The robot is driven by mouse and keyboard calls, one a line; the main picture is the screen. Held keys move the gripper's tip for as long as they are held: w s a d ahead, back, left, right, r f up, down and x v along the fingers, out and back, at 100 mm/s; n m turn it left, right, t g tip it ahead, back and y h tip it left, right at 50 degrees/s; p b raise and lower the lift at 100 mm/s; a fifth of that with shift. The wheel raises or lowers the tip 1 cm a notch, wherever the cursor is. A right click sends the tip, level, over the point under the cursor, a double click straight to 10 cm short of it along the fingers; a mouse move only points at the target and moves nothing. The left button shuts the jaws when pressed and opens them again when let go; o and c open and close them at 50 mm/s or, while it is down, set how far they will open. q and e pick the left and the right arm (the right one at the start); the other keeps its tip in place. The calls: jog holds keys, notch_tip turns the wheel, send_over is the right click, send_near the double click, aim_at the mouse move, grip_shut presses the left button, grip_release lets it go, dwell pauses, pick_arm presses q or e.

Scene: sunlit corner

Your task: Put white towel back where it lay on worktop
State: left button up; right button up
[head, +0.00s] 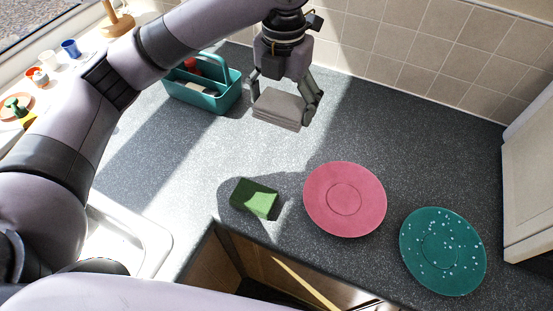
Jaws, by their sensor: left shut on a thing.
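The white towel (279,109) is a folded, greyish-white block in the head view, in the upper middle over the worktop (400,130). My left gripper (283,100) comes down from above and is shut on the towel, with a finger at each side of it. I cannot tell whether the towel's underside touches the worktop or hangs just above it. My right gripper is not in view.
A teal caddy (215,97) stands just left of the towel. A green sponge-like block (254,198), a pink plate (344,200) and a speckled green plate (443,251) lie nearer the front edge. The worktop right of the towel is clear, up to the tiled wall (400,50).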

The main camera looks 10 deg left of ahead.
pick_arm(q)
jog(key=p, duration=0.2)
send_over(281, 165)
notch_tip(281, 165, down, 13)
jog(key=shift+r, duration=0.2)
jog(key=shift+f, duration=0.6)
notch_tip(281, 165, down, 4)
jog(key=shift+f+p, duration=0.1)
jog(key=shift+p, duration=0.2)
jog(key=shift+f, duration=0.1)
jog(key=o, duration=1)
jog(key=shift+c, duration=0.2)
